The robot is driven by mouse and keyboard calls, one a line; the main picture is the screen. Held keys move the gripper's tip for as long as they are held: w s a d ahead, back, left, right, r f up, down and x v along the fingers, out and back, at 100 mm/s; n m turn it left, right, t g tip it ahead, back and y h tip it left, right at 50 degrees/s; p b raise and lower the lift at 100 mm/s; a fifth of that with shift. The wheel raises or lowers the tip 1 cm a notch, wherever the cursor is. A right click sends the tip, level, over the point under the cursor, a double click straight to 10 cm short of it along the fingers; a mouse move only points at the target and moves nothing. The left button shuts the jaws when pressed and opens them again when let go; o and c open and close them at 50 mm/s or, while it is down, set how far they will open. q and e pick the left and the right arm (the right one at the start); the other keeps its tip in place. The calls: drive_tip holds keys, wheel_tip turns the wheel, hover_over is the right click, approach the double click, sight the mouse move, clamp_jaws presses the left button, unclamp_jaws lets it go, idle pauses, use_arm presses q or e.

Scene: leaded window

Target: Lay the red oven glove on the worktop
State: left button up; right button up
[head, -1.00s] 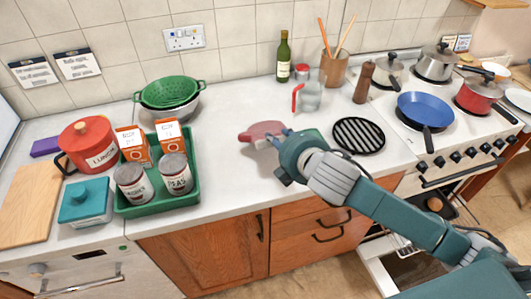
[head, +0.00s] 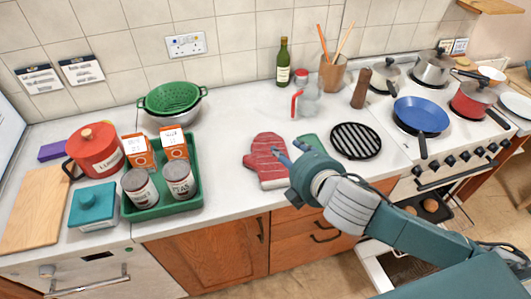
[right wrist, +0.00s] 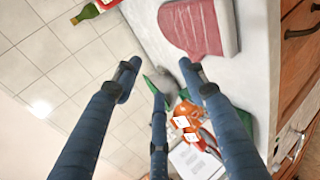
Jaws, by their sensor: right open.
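The red oven glove (head: 265,157) lies flat on the worktop (head: 225,140), near the front edge. Its pale cuff end points toward the front. In the right wrist view the glove (right wrist: 190,27) shows at the top, with its cuff to the right, apart from the fingers. My right gripper (head: 287,155) is just right of the glove in the head view, open and empty. Its spread fingers (right wrist: 160,80) show in the right wrist view with nothing between them. My left gripper is not in view.
A green tray (head: 190,199) of tins and boxes stands left. A glass jug (head: 307,103) stands behind.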

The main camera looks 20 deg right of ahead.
drive_tip(key=shift+s+r, duration=0.3)
drive_tip(key=shift+s, duration=0.2)
wheel_tip(320, 180, up, 7)
drive_tip(key=s+p, duration=0.2)
drive_tip(key=p, duration=0.6)
drive_tip(key=shift+s+d+r, duration=0.15)
drive_tip(key=shift+s, duration=0.15)
